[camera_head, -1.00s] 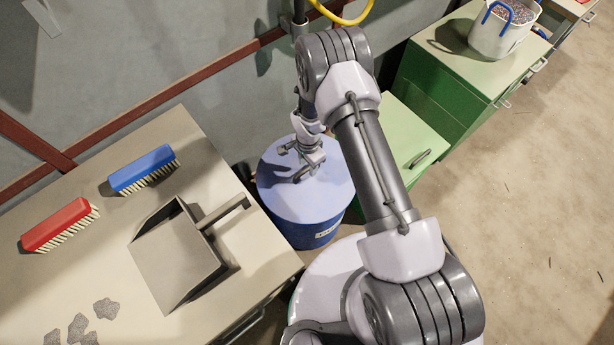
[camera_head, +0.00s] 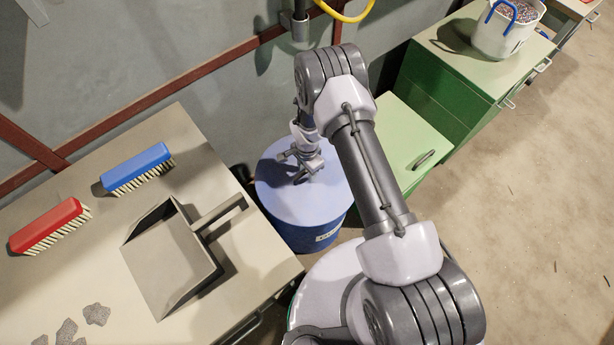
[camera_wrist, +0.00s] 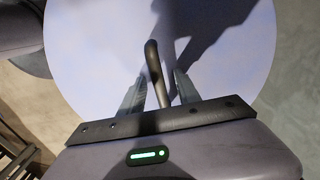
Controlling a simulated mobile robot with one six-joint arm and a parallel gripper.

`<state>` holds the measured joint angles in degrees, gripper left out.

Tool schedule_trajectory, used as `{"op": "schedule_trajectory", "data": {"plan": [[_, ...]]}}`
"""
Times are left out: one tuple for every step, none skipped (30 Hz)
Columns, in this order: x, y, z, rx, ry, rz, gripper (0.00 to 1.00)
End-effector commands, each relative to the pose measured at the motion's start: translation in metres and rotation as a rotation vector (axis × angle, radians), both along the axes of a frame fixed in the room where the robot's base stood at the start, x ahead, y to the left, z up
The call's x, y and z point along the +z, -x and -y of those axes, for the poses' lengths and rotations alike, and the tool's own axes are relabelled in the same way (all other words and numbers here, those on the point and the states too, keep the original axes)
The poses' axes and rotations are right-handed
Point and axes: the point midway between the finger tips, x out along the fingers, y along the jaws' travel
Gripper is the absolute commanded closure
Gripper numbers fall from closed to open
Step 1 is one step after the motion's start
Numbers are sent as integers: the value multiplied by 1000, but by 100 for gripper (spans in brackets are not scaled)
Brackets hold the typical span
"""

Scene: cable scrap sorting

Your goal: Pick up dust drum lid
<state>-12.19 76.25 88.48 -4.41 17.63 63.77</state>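The dust drum lid (camera_head: 330,195) is a flat, pale blue-lilac disc on top of the blue drum (camera_head: 295,236). It fills much of the wrist view (camera_wrist: 90,50). A dark, bent bar handle (camera_wrist: 153,62) rises from the lid. My gripper (camera_head: 302,174) is low over the middle of the lid. In the wrist view my gripper (camera_wrist: 158,90) is open, with one finger on each side of the handle and a gap visible on both sides. The handle is hard to tell from the fingers in the head view.
A bench (camera_head: 95,255) at left holds a dustpan (camera_head: 168,260), a blue brush (camera_head: 137,168), a red brush (camera_head: 50,227) and scraps. A green cabinet (camera_head: 400,150) stands close to the drum's right. A wall (camera_head: 200,80) is behind. Open floor (camera_head: 540,200) lies at right.

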Motion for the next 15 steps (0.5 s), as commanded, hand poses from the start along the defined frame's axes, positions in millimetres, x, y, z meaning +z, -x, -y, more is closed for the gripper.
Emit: {"op": "schedule_trajectory", "data": {"plan": [[-1,0,0,0,0,0,61],[-2,0,0,0,0,0,61],[-2,0,0,0,0,0,61],[-2,0,0,0,0,0,61],[-2,0,0,0,0,0,61],[-2,0,0,0,0,0,61],[-2,0,0,0,0,0,61],[-2,0,0,0,0,0,61],[-2,0,0,0,0,0,61],[-2,0,0,0,0,0,61],[-2,0,0,0,0,0,61],[-2,0,0,0,0,0,63],[-2,0,0,0,0,0,69],[-2,0,0,0,0,0,74],[-2,0,0,0,0,0,82]]}}
